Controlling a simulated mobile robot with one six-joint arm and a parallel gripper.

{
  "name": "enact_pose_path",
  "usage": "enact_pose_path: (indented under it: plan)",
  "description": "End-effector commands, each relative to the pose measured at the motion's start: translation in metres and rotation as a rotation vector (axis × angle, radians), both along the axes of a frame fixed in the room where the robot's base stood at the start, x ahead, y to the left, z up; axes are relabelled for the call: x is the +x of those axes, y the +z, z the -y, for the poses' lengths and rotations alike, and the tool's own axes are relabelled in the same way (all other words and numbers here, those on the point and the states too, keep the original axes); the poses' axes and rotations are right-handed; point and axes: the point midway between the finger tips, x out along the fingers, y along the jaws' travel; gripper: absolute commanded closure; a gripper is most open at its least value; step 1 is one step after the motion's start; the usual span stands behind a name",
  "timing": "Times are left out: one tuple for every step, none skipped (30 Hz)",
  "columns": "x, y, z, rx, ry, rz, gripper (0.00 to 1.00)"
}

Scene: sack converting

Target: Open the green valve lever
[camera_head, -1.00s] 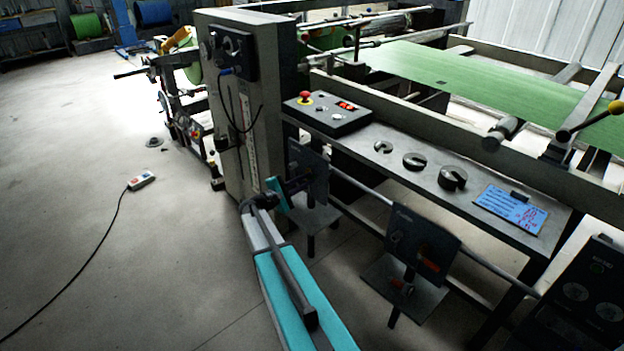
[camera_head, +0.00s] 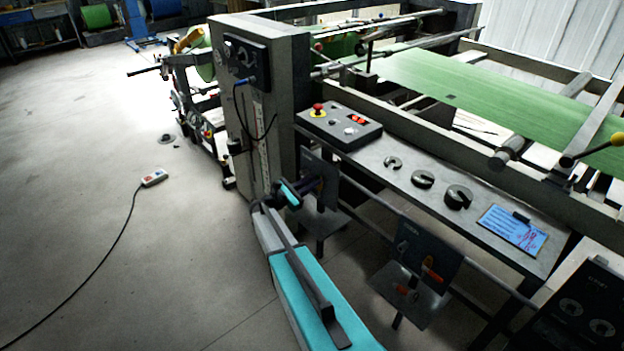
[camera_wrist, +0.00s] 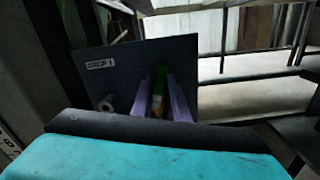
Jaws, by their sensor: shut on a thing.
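The green valve lever (camera_wrist: 158,86) shows in the wrist view as a narrow green bar with a yellow-orange patch near its lower end. It stands in front of a dark plate (camera_wrist: 125,66) with a small white label. My gripper (camera_wrist: 161,95) has its two purple-grey fingers on either side of the lever, shut on it. In the head view the same dark plate (camera_head: 324,176) hangs below the machine's bench, and my gripper (camera_head: 305,187) reaches it from the left. The lever is hidden there by my gripper and wrist.
A second dark plate with an orange-red handle (camera_head: 432,272) stands to the right. A bench (camera_head: 470,232) with slotted weights and a blue sheet (camera_head: 512,229) lies above. A grey column (camera_head: 262,110) rises close behind my wrist.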

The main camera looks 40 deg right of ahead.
Motion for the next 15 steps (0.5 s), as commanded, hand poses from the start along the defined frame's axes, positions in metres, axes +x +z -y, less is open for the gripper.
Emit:
enact_pose_path:
  plan:
    - [0.0008,0.0093,0.005,-0.011,-0.009,-0.033,1.0]
    - [0.0021,0.0094,0.0044,-0.013,-0.009,-0.054,1.0]
    - [0.0036,0.0095,0.0036,-0.015,-0.008,-0.08,1.0]
    - [0.0046,0.0093,0.0031,-0.016,-0.008,-0.099,1.0]
    - [0.0055,0.0093,0.0026,-0.016,-0.006,-0.116,1.0]
    - [0.0066,0.009,0.0018,-0.018,-0.006,-0.137,1.0]
    - [0.0073,0.0088,0.0013,-0.019,-0.005,-0.151,1.0]
    - [0.008,0.0085,0.0008,-0.02,-0.005,-0.165,1.0]
    - [0.0087,0.0082,0.0002,-0.021,-0.005,-0.179,1.0]
    - [0.0092,0.0079,-0.0002,-0.022,-0.004,-0.19,1.0]
    - [0.0096,0.0077,-0.0006,-0.022,-0.004,-0.199,1.0]
    - [0.01,0.0074,-0.0011,-0.023,-0.004,-0.208,1.0]
    - [0.0103,0.0072,-0.0014,-0.023,-0.004,-0.213,1.0]
    - [0.0105,0.0069,-0.0017,-0.024,-0.003,-0.218,1.0]
    - [0.0108,0.0067,-0.0021,-0.024,-0.003,-0.224,1.0]
